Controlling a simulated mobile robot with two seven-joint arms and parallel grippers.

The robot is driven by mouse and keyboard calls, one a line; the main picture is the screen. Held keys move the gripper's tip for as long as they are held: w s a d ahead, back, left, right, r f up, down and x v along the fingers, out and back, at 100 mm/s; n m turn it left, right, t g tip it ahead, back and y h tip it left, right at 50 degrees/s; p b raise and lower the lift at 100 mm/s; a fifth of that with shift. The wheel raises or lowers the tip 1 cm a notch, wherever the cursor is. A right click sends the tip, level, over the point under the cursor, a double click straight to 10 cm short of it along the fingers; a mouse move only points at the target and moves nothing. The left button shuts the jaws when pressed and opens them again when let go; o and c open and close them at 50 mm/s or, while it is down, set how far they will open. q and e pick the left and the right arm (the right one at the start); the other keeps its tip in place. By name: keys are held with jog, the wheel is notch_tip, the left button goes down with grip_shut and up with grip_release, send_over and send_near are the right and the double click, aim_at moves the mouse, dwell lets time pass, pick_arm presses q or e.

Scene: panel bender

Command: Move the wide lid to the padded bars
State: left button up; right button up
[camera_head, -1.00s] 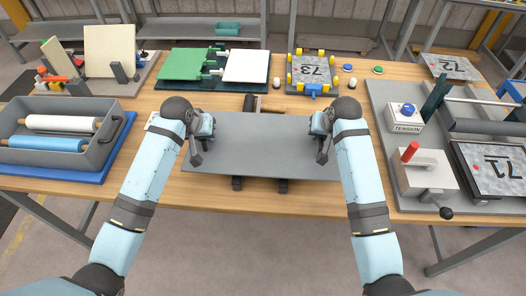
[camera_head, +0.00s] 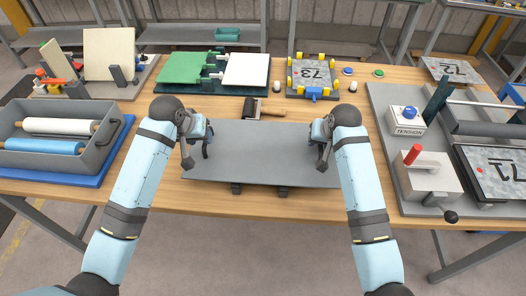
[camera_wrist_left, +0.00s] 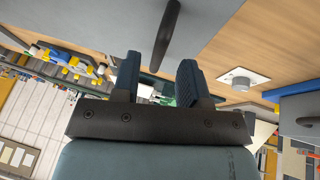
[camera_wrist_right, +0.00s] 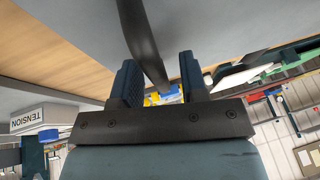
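The wide lid (camera_head: 260,150) is a grey flat panel lying over the middle of the table near its front edge. Two dark blocks (camera_head: 237,188) (camera_head: 283,190) show beneath its front edge; they may be ends of the padded bars, whose rest is hidden. My left gripper (camera_head: 200,135) is at the lid's left end and my right gripper (camera_head: 322,138) at its right end. In the left wrist view, a dark handle (camera_wrist_left: 169,35) runs between spread fingers (camera_wrist_left: 158,82). In the right wrist view, another handle (camera_wrist_right: 140,35) lies between spread fingers (camera_wrist_right: 160,83), with gaps beside it.
A roller tool (camera_head: 265,115) lies just behind the lid. A grey bin (camera_head: 85,157) with rollers stands left. A green-and-white hinged fixture (camera_head: 215,70) and plate 73 (camera_head: 312,75) stand behind.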

jog(key=shift+r, duration=0.1)
pick_arm(q)
jog(key=v, duration=0.7)
jog(key=shift+r, duration=0.35)
pick_arm(e)
jog(key=v, duration=1.2)
pick_arm(q)
jog(key=shift+s+a, duration=0.15)
jog(key=shift+s, duration=0.05)
pick_arm(e)
jog(key=shift+s, duration=0.1)
